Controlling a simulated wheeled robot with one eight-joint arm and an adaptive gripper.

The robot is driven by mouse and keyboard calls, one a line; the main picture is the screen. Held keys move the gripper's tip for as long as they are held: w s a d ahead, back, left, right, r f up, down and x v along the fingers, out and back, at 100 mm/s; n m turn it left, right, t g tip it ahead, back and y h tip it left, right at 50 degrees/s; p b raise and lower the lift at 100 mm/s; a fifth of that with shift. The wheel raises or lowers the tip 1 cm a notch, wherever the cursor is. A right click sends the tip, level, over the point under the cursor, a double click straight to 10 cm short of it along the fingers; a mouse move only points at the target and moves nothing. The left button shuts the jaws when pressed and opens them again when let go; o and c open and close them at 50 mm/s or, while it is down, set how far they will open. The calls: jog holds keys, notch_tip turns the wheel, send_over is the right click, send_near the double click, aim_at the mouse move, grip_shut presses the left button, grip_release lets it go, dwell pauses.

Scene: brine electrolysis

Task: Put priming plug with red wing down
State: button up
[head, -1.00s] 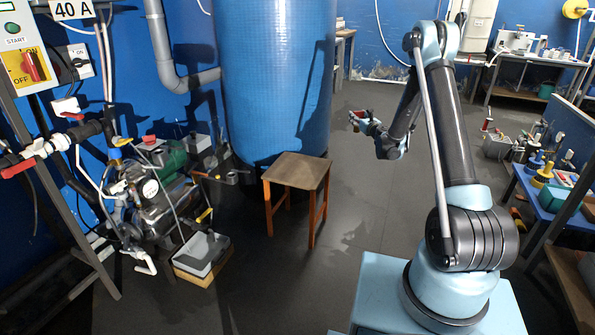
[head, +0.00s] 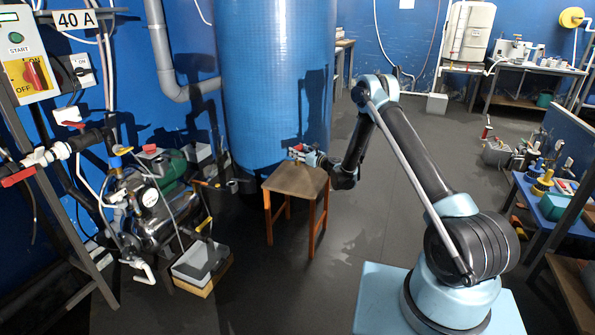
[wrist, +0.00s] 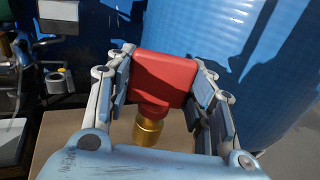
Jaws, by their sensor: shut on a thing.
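The priming plug has a red wing and a brass-coloured body. In the wrist view the plug (wrist: 163,82) sits between the two fingers of my gripper (wrist: 163,85), which is shut on the red wing. The brass part (wrist: 148,130) points down toward a wooden stool top. In the head view my gripper (head: 304,152) and the plug (head: 297,152) are at the back edge of the stool (head: 297,180), over or on its top. I cannot tell whether the brass end touches the wood.
A large blue tank (head: 275,80) stands close behind the stool. A blue bench (head: 545,205) with bottles is at the right. The stool top looks otherwise clear.

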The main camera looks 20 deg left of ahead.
aim_at(299, 163)
jog(key=shift+f, duration=3.65)
jog(key=o, duration=1.2)
